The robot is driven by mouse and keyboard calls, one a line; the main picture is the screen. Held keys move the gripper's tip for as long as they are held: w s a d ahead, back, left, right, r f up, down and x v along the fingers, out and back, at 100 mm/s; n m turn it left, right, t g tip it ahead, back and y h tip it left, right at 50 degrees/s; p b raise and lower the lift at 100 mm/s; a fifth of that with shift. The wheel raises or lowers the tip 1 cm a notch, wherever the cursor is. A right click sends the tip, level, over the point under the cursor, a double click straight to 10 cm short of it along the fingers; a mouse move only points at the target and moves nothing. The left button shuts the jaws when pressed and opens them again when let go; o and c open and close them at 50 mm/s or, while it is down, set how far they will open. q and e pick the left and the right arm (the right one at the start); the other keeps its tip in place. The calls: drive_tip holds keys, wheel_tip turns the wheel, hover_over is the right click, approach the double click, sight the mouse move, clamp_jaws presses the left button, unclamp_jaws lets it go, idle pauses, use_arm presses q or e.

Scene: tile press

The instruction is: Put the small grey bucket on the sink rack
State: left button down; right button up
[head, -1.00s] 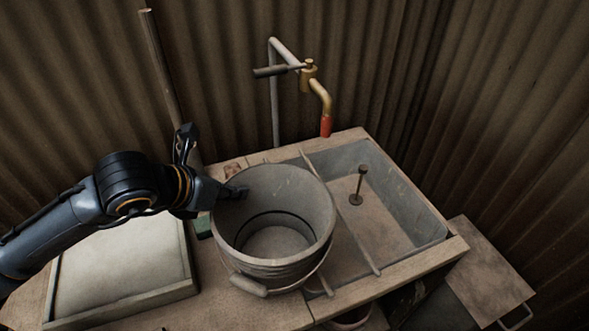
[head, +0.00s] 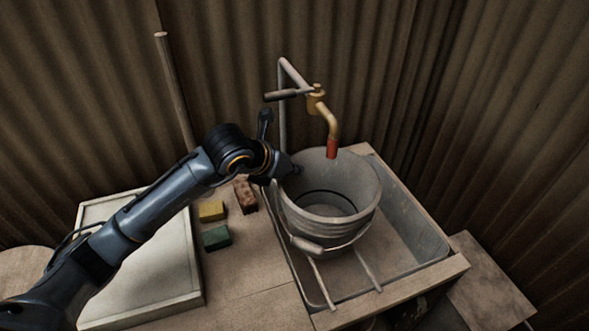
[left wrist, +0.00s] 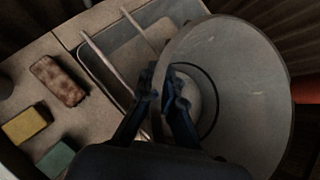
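The small grey bucket (head: 325,215) is upright over the left part of the sink (head: 425,235), below the tap. Its handle hangs at the front. The sink rack, two thin rods (head: 322,284) across the sink, shows in front of the bucket; the rest is hidden beneath it. I cannot tell whether the bucket touches the rods. My left gripper (head: 289,171) is at the bucket's left rim. In the left wrist view its fingers (left wrist: 168,100) are on both sides of the rim of the bucket (left wrist: 250,85), shut on it. My right gripper is not in view.
The tap's red spout (head: 331,148) is close to the bucket's back rim. A brown brick-like block (head: 245,196), a yellow sponge (head: 211,211) and a green sponge (head: 216,237) lie on the counter. A pale tray (head: 150,270) stands at left. Corrugated walls close off the back.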

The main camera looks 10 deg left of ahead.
use_arm(q)
drive_tip(key=shift+w+d, duration=0.2)
drive_tip(key=shift+w, duration=0.15)
drive_tip(key=shift+s+a+f, duration=0.1)
drive_tip(key=shift+f, duration=0.55)
drive_tip(key=c, duration=1.5)
unclamp_jaws()
drive_tip(key=shift+f, duration=0.1)
drive_tip(key=v, duration=1.2)
drive_tip(key=shift+b, duration=0.4)
drive_tip(key=shift+s, duration=0.1)
